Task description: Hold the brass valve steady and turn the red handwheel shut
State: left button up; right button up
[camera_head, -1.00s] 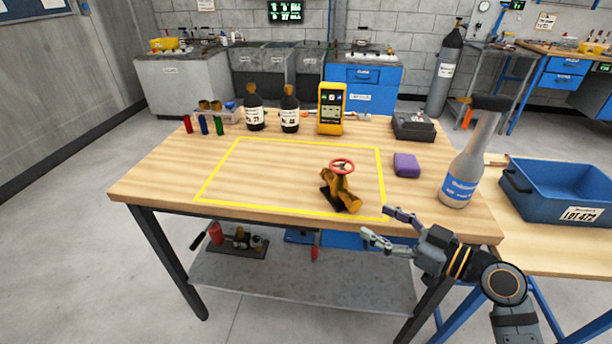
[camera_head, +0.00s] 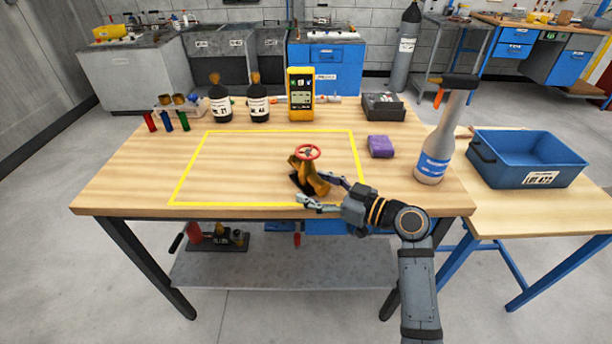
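The brass valve (camera_head: 316,183) stands on the wooden table in the front right part of the yellow-outlined area. Its red handwheel (camera_head: 307,152) is on top. My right gripper (camera_head: 312,189) reaches in from the right, with its fingers spread at the valve's right end. One finger is in front of the brass body and the other is behind it or beside it. I cannot tell whether either finger touches the brass. The handwheel is clear of the gripper. My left gripper is not in view.
Dark bottles (camera_head: 258,106) and a yellow meter (camera_head: 300,96) line the back. A blue bin (camera_head: 527,160) sits on the right-hand table. The outlined area's left is clear.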

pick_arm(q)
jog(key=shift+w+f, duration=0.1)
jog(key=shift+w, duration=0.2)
pick_arm(e)
jog(key=shift+x, duration=1)
jog(key=shift+f, duration=0.1)
jog(key=c, duration=1.2)
jog(key=shift+c, duration=0.3)
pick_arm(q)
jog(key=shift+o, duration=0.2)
